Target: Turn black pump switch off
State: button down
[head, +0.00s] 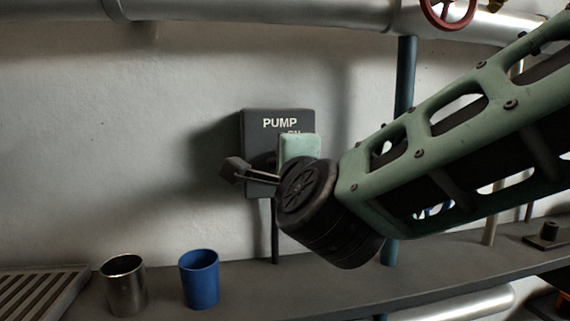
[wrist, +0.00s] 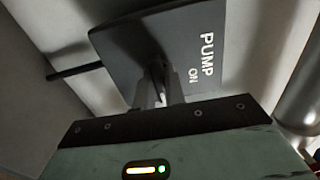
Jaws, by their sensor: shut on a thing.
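The pump switch is a dark grey box (head: 258,125) on the wall, labelled PUMP, with ON partly covered below it. In the wrist view its face (wrist: 190,45) fills the upper middle, turned sideways, with PUMP ON readable. My gripper (wrist: 158,92) is at the box face, its two fingers shut on the dark switch handle (wrist: 156,70), which shows only in part between them. The handle's exact angle cannot be told.
A steel cup (head: 124,285) and a blue cup (head: 200,279) stand on the shelf (head: 300,296) below, left of my arm. A slatted grate (head: 40,293) lies at far left. A large pipe (head: 260,12) with a red valve wheel (head: 447,12) runs above. A blue vertical pipe (head: 405,75) stands behind my arm.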

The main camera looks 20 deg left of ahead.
jog(key=c, duration=1.5)
grip_release()
jog(key=shift+o, duration=0.2)
jog(key=v, duration=1.7)
jog(key=shift+s, duration=0.2)
jog(key=shift+f, duration=0.1)
